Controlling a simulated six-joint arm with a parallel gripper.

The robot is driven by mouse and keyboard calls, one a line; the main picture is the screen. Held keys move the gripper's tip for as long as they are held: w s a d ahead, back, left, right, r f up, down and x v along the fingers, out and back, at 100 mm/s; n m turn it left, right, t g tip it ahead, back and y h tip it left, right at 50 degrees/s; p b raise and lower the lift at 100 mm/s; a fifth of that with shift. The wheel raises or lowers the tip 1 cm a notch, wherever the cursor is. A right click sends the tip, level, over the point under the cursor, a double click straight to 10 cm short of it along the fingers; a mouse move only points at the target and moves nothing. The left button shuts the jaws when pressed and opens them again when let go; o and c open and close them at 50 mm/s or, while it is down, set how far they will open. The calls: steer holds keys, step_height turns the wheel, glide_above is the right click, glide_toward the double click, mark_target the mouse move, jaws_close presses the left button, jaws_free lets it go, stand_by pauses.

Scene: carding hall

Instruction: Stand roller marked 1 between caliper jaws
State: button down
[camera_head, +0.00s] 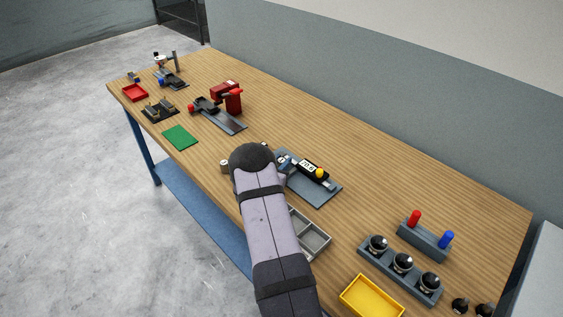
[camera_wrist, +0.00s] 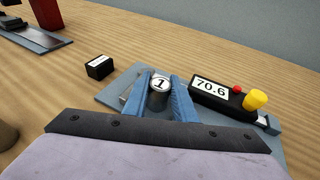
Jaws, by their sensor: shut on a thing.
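The roller marked 1 (camera_wrist: 159,85) is a short metal cylinder, its numbered end face up, and looks about upright. My gripper (camera_wrist: 158,79) has its blue fingers shut on either side of it. They are over the caliper's blue-grey base plate (camera_wrist: 113,94). The caliper's readout (camera_wrist: 211,87) shows 70.6, with a red button and a yellow knob (camera_wrist: 256,99) to its right. The caliper (camera_head: 325,192) is also in the head view, beside my arm. Its jaws are mostly hidden by my fingers, so I cannot tell whether the roller touches them or the plate.
A small black block with a white label (camera_wrist: 99,67) stands left of the caliper plate. A grey compartment tray (camera_head: 314,238) and yellow tray (camera_head: 372,298) lie along the front edge. A holder with black knobs (camera_head: 402,266) and a red-and-blue-pegged block (camera_head: 424,240) stand right.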

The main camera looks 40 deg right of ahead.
steer(key=c, duration=1.5)
jaws_free()
steer(key=shift+o, duration=0.2)
steer(key=shift+r, duration=0.1)
steer(key=shift+r+p, duration=0.1)
steer(key=shift+p, duration=0.2)
steer(key=b+v, duration=0.3)
steer(key=v, duration=0.9)
steer(key=shift+w, duration=0.1)
